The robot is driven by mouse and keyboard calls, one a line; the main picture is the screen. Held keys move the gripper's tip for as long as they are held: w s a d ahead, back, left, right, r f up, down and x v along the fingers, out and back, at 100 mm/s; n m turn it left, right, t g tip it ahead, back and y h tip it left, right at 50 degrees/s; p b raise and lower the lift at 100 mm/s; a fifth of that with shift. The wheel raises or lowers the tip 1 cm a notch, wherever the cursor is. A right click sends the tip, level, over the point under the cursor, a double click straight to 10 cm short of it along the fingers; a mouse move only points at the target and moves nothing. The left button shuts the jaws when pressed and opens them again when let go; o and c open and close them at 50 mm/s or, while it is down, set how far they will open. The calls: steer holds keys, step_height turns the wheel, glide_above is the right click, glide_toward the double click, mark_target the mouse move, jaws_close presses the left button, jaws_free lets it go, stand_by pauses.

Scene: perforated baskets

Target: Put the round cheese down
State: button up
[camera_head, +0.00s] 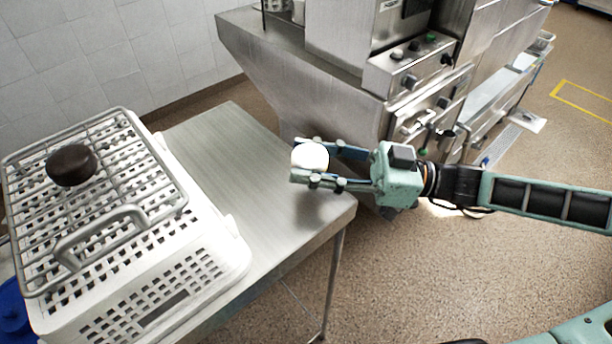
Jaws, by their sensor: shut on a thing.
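The round cheese (310,157) is a small white ball-like piece between the fingertips of my gripper (308,160). My gripper is shut on it. It shows over the right end of the steel table (247,160), near the table's edge. A shadow lies on the tabletop below the gripper, and the cheese appears to be held above the surface. How high it is I cannot tell from this one view.
A white perforated basket (196,277) stands on the table's left part. A wire rack with handles (110,226) lies on top of it, with a dark brown round thing (71,165) on the rack. Steel machinery (345,75) stands behind. The tabletop's middle is bare.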

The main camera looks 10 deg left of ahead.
steer(key=shift+w+a+f, duration=0.2)
steer(key=shift+f, duration=0.15)
step_height(320, 180, down, 3)
steer(key=shift+w+a+f+b, duration=0.1)
steer(key=shift+a+b, duration=0.05)
steer(key=shift+b, duration=0.2)
steer(key=shift+f, duration=0.1)
steer(key=shift+f, duration=0.15)
